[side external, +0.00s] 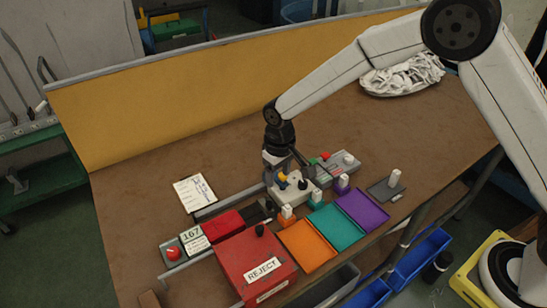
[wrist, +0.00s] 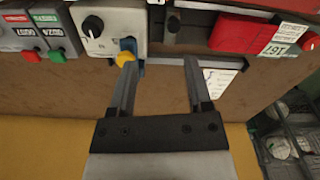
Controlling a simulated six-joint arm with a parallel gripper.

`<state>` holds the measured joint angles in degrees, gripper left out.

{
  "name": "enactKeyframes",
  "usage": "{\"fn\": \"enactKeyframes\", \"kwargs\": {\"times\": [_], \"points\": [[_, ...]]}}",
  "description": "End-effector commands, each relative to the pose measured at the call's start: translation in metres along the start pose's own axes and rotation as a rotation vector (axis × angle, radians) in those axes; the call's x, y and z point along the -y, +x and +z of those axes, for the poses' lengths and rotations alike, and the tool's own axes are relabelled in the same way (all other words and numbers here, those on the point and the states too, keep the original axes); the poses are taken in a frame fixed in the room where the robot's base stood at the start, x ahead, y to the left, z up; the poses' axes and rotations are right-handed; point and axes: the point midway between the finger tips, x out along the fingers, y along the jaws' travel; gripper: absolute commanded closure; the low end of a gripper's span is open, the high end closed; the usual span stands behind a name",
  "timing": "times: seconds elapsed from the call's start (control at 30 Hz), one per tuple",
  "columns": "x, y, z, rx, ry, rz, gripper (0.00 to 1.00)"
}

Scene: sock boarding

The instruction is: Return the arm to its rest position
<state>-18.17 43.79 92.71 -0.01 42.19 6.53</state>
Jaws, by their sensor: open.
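My gripper (wrist: 160,62) is open, with nothing between its two fingers. In the side view my gripper (side external: 290,158) is low over the back of a light grey control box (side external: 296,190) in the middle of the bench. In the wrist view the control box (wrist: 100,35) is at the upper left, with a black knob (wrist: 92,26). A yellow knob (wrist: 124,60) shows right at the tip of the left finger; I cannot tell whether they touch. The right finger stands over the bare brown bench. No sock shows in or near the fingers.
The brown bench (side external: 140,190) has a yellow back panel (side external: 200,95). A red reject box (side external: 245,255), orange (side external: 305,246), teal (side external: 336,226) and purple (side external: 362,208) trays line the front. A pile of white socks (side external: 402,76) lies at the back right. A paper sheet (side external: 195,193) lies left.

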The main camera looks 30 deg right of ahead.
Motion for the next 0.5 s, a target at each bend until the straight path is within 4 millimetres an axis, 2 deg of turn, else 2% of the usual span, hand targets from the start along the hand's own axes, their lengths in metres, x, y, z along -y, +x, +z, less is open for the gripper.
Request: {"fn": "enactKeyframes", "kwargs": {"times": [0.27, 0.5], "points": [[-0.044, -0.035, 0.044, -0.055, 0.056, -0.001, 0.36], [-0.076, -0.058, 0.095, -0.106, 0.104, 0.003, 0.36]]}}
